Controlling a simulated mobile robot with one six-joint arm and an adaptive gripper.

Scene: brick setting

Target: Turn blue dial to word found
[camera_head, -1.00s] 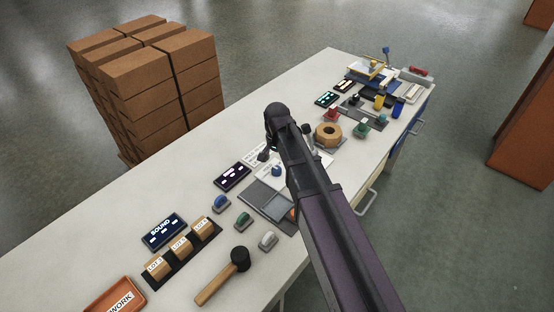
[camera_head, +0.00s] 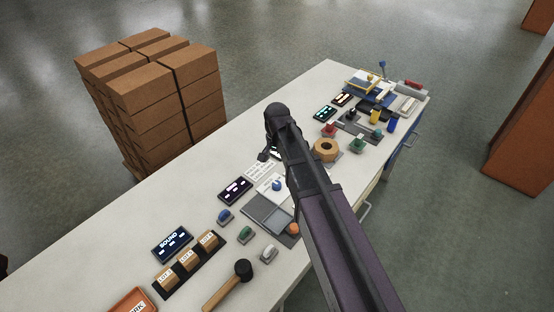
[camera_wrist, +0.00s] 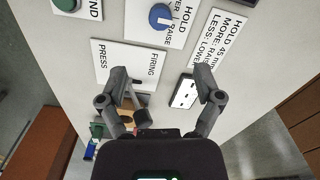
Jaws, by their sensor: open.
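The blue dial (camera_wrist: 160,16) sits on a white plate (camera_wrist: 181,36) at the top of the wrist view. RAISE, HOLD and part of another word show by it. Its pale mark extends to the right in that view; which word it meets I cannot tell. In the head view the blue dial (camera_head: 277,185) is just left of my arm. My gripper (camera_wrist: 161,80) is open and empty over the table, with the dial beyond its fingertips. A printed card (camera_wrist: 217,42) reads HOLD 45 mm, MORE: RAISE, LESS: LOWER, its edge cut off.
A FIRING/PRESS plate (camera_wrist: 128,64) and a small lit display (camera_wrist: 184,92) lie near the fingers. A green knob (camera_wrist: 66,4) is at upper left. A wooden ring (camera_head: 326,150), a mallet (camera_head: 230,284) and a SOUND display (camera_head: 172,244) stand on the table.

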